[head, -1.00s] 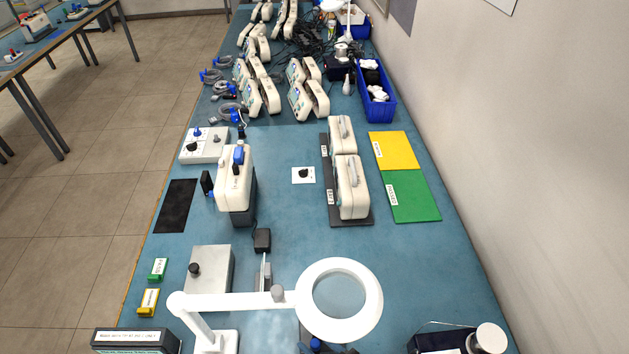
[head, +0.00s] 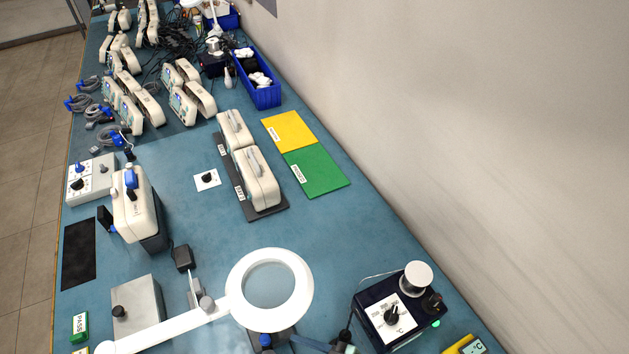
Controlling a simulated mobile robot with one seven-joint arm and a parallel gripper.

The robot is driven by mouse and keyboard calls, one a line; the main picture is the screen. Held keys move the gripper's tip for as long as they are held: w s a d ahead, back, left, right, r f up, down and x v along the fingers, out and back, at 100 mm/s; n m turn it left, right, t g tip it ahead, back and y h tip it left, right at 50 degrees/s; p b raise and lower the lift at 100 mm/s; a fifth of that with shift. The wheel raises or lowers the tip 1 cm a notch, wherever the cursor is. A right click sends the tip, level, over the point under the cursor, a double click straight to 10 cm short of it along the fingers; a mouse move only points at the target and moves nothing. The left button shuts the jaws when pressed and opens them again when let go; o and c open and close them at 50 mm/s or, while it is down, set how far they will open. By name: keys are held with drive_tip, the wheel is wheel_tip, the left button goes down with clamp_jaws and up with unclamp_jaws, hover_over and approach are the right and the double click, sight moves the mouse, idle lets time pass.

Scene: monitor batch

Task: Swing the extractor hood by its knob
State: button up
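A white ring-shaped head (head: 270,290) on a white jointed arm (head: 165,332) hangs over the near part of the blue bench in the head view. It may be the extractor hood, though its open ring looks like a magnifier lamp. The arm runs down left, out of the frame at the bottom. My gripper is not recognisable in this view; I cannot tell where it is relative to the hood.
A dark station with a dial (head: 391,318) stands right of the ring. A metal box with a black knob (head: 135,305) and a black adapter (head: 183,258) lie left. Cream devices (head: 257,180) stand farther back. A wall (head: 480,130) bounds the right. Bare bench lies beyond the ring.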

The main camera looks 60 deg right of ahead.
drive_tip(key=shift+v, duration=2)
